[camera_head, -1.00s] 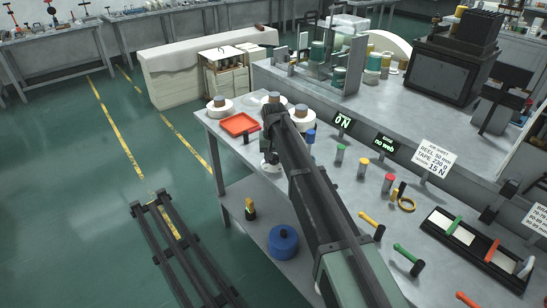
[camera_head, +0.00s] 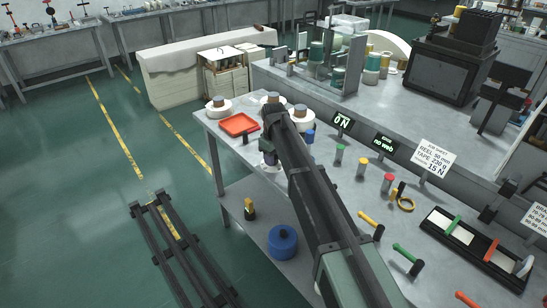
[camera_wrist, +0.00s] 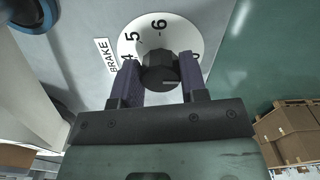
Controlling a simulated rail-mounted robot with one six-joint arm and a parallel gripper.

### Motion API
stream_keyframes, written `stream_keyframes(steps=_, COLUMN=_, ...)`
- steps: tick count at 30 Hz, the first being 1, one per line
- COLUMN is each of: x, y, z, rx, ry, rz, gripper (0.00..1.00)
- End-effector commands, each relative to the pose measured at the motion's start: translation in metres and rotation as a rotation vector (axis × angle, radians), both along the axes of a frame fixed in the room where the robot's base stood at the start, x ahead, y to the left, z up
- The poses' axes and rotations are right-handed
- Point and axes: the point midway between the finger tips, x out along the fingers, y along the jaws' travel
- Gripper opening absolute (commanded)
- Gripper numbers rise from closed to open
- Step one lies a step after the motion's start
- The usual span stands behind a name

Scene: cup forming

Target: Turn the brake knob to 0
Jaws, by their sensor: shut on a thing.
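The brake knob (camera_wrist: 160,72) is dark and round, on a white dial in the wrist view. The dial (camera_wrist: 130,42) shows 4, 5 and 6, and part of a figure at the right edge, perhaps 0, beside my finger. A BRAKE label (camera_wrist: 107,56) is left of it. My gripper (camera_wrist: 160,80) has its purple fingers on both sides of the knob, shut on it. A light mark on the knob lies toward the right; its exact reading cannot be told. In the head view my gripper (camera_head: 268,158) is at the bench's front side, and my arm hides the knob.
A display (camera_head: 342,121) reads 0 N and another (camera_head: 384,143) reads "no web". An orange tray (camera_head: 239,125) and white reels stand on the bench top. A blue pot (camera_head: 283,242) stands on the lower shelf.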

Motion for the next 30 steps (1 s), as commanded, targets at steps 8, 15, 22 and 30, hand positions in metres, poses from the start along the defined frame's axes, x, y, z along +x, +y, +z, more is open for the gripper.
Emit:
stream_keyframes(steps=8, x=-0.0003, y=-0.0002, z=-0.0002, rx=-0.001, ry=0.001, rz=0.053, gripper=0.16)
stream_keyframes(steps=15, x=-0.0002, y=-0.0002, z=-0.0002, rx=-0.001, ry=0.001, rz=0.057, gripper=0.16)
stream_keyframes(steps=22, x=-0.0003, y=-0.0002, z=-0.0001, rx=-0.001, ry=0.001, rz=0.056, gripper=0.53)
stream_keyframes(steps=30, x=0.0000, y=-0.0001, z=-0.0001, rx=0.000, ry=0.000, rz=0.055, gripper=0.65)
